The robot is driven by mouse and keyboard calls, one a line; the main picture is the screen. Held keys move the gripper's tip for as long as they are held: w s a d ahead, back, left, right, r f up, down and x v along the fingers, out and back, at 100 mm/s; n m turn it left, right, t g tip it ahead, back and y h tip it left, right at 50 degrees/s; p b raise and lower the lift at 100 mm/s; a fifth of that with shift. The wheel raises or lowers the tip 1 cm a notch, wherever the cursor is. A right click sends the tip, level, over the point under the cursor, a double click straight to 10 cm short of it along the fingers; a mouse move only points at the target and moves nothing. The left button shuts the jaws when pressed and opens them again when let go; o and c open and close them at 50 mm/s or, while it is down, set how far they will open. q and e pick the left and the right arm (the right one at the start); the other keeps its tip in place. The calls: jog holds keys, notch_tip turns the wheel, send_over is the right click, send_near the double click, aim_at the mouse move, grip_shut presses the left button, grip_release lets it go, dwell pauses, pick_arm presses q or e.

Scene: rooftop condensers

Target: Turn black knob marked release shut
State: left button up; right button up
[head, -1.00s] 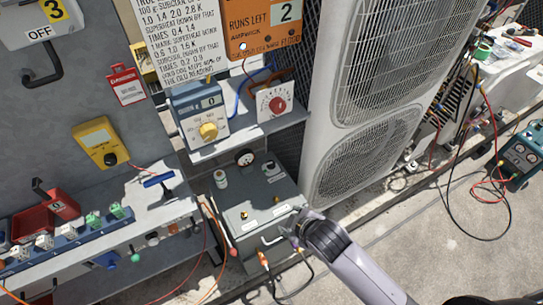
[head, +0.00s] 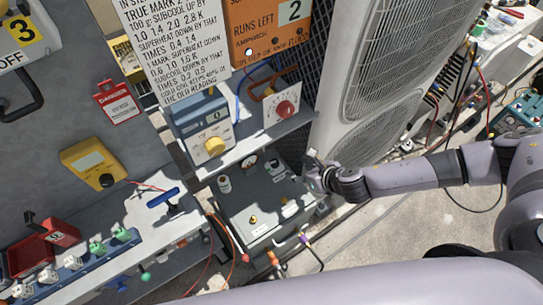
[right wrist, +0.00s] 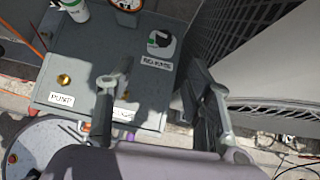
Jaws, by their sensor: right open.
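In the head view the knob (head: 273,166) sits near the box's far edge, left of my right gripper (head: 312,172). My right gripper (right wrist: 158,88) is open and empty. In the right wrist view its fingers spread below the knob and label, one to each side, apart from the knob. My left gripper is out of view.
A shelf (head: 255,140) with meters hangs behind the box. A tall white condenser (head: 375,95) stands close on the right. A white bottle (head: 224,184), a gauge (head: 249,162) and a brass fitting (head: 253,219) are on the box. Cables run at its front.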

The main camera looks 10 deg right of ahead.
jog(key=b, duration=0.2)
send_near(275, 162)
jog(key=shift+n, duration=0.3)
jog(key=x, duration=0.8)
jog(key=shift+w+a+f, duration=0.2)
jog(key=shift+f, duration=0.1)
jog(key=shift+c, duration=0.2)
grip_shut()
